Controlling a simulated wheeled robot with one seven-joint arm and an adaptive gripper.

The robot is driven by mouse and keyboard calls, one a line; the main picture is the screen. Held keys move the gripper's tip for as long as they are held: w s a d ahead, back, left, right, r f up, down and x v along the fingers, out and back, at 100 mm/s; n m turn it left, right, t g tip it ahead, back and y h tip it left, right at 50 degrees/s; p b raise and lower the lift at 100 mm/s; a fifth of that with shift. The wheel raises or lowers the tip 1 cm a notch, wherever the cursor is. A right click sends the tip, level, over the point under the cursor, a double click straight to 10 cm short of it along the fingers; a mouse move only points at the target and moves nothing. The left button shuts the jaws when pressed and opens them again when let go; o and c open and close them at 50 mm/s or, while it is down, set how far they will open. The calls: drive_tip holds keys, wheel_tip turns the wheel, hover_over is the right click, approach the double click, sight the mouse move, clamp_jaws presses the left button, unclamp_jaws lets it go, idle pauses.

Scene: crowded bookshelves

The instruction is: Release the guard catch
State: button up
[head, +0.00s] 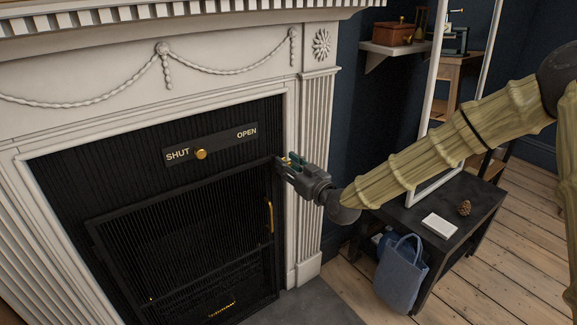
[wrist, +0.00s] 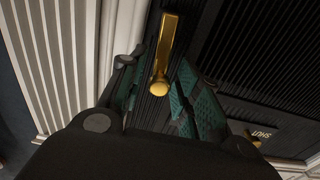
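A brass lever with a rounded end (wrist: 160,70), which looks like the guard catch, lies between the fingers of my gripper (wrist: 155,80) in the wrist view. The teal-padded fingers are apart on either side of it, with a gap visible. In the head view my gripper (head: 286,163) is at the upper right edge of the black mesh fire guard (head: 190,235), by the white surround, and mostly hides the lever. A black plate (head: 222,144) above the guard reads SHUT and OPEN. Its brass knob (head: 201,154) is beside SHUT.
A brass handle (head: 270,216) is on the guard's right side, below my gripper. The white mantel (head: 315,160) stands close to the right of it. A low dark table (head: 465,215) with a white book and pine cone, and a blue bag (head: 400,275), are further right.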

clamp_jaws()
drive_tip(key=shift+w+d+m+p, duration=0.1)
drive_tip(key=shift+d+m+p, duration=0.15)
drive_tip(key=shift+m, duration=0.45)
drive_tip(key=shift+o, duration=1.8)
unclamp_jaws()
drive_tip(key=shift+d, duration=0.1)
drive_tip(key=v, duration=1.2)
